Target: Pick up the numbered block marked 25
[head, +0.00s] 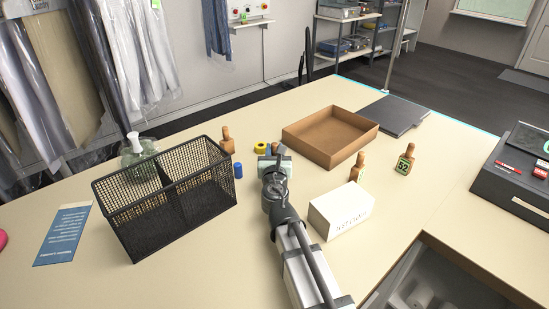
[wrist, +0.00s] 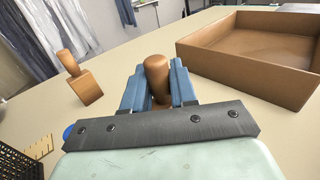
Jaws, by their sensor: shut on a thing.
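My gripper (head: 271,150) is over the table, left of the brown tray in the head view. In the wrist view its blue fingers (wrist: 159,82) are shut on a wooden block with a rounded knob (wrist: 157,68). The held block's number is hidden, and the head view barely shows the block. A block (head: 405,160) farther right has a green label that seems to read 22. A third block (head: 227,140) stands by the basket and shows at left in the wrist view (wrist: 85,82); its number is not visible.
A black mesh basket (head: 128,225) stands at left, by a glass bottle (head: 138,150). A brown tray (head: 345,158) lies behind my gripper and a white box (head: 340,214) to its right. A yellow roll (head: 260,147) and a blue cylinder (head: 239,171) are close.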

